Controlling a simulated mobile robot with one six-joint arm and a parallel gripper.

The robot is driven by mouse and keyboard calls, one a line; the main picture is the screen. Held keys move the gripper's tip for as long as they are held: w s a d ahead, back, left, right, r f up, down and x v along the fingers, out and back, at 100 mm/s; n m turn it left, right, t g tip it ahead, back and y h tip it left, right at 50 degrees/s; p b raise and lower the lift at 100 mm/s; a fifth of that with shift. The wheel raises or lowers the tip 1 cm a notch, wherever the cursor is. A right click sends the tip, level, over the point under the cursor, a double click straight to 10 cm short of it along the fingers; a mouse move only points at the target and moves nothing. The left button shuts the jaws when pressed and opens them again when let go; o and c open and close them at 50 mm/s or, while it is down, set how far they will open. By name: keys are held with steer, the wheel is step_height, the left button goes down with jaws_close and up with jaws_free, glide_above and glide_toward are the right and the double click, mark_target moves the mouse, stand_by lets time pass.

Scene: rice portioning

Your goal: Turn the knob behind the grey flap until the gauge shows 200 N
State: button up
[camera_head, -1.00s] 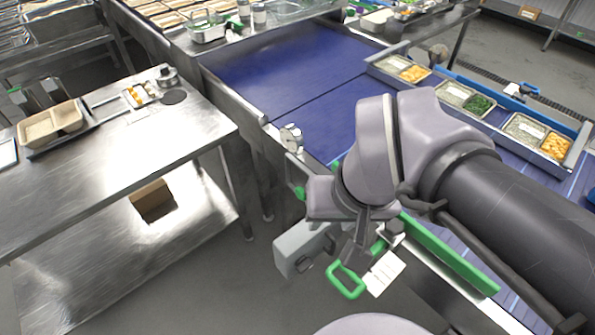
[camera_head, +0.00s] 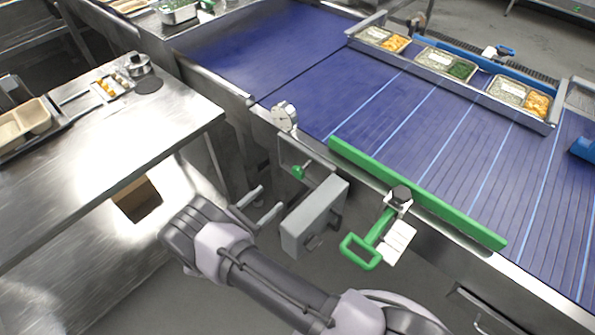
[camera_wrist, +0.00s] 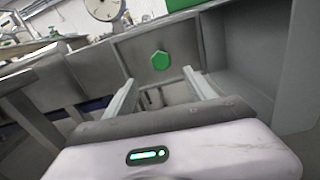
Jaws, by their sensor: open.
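The green knob (camera_head: 298,171) sits in a recess in the conveyor's side and is uncovered. In the wrist view the knob (camera_wrist: 160,61) shows ahead, between the two fingers. The grey flap (camera_head: 315,216), a box-like panel with a dark handle, stands open to the right of the knob. The round white gauge (camera_head: 284,116) is above the knob; it is partly cut off at the top of the wrist view (camera_wrist: 103,8). Its reading is too small to tell. My gripper (camera_head: 271,197) is open and empty, in front of and apart from the knob.
A green-handled lever (camera_head: 362,250) with a white tag sticks out right of the flap. A green rail (camera_head: 415,192) edges the blue conveyor (camera_head: 330,75). A steel table (camera_head: 90,165) stands to the left. A tray (camera_head: 455,81) of filled food containers lies across the belt.

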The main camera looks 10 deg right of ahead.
mark_target(296, 174)
steer(key=b+x, duration=0.2)
steer(key=x, duration=1.3)
steer(key=shift+b, duration=0.3)
steer(key=c, duration=1.4)
